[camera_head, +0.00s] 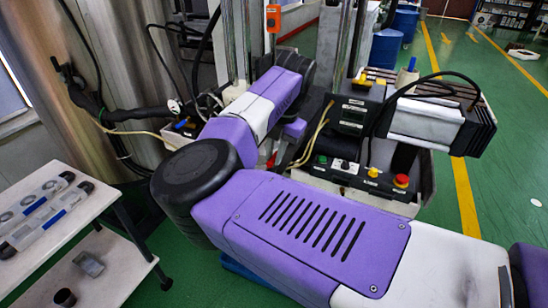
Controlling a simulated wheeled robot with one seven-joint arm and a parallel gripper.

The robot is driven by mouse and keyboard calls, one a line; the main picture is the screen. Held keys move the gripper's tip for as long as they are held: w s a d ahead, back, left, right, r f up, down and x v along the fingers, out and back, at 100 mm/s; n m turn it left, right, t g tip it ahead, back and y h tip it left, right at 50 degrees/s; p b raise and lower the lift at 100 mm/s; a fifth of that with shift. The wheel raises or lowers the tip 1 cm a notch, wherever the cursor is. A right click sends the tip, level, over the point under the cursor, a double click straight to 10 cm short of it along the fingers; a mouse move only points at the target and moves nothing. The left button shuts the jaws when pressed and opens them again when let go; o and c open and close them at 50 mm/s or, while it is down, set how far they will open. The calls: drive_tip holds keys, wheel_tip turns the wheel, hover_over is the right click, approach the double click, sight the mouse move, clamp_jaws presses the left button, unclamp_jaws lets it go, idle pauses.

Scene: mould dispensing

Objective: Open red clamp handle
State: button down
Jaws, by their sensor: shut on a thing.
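The red clamp handle (271,159) shows only as a small red patch below the end of my arm, in the gap between the arm and the control box. My gripper (279,150) is at this patch, small and mostly hidden by my own purple arm links. It is shut on the handle, as far as the narrow view shows. The fingertips and the rest of the clamp are hidden, so the handle's angle cannot be told.
A control box (352,113) with cables stands right of my gripper. Its lower panel has a red button (401,181). A large steel tank (105,55) is at the left. A white two-shelf table (85,218) holds cylinders at lower left.

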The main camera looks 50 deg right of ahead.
drive_tip(key=shift+n, duration=0.4)
drive_tip(key=c, duration=1.3)
unclamp_jaws()
drive_tip(key=shift+c, duration=0.2)
drive_tip(key=shift+r, duration=0.15)
wheel_tip(320, 180, up, 8)
drive_tip(key=s+b, duration=0.1)
drive_tip(key=shift+s+d+f+b, duration=0.2)
drive_tip(key=shift+d+f+b, duration=0.05)
drive_tip(key=shift+d+b, duration=0.05)
drive_tip(key=shift+d, duration=0.1)
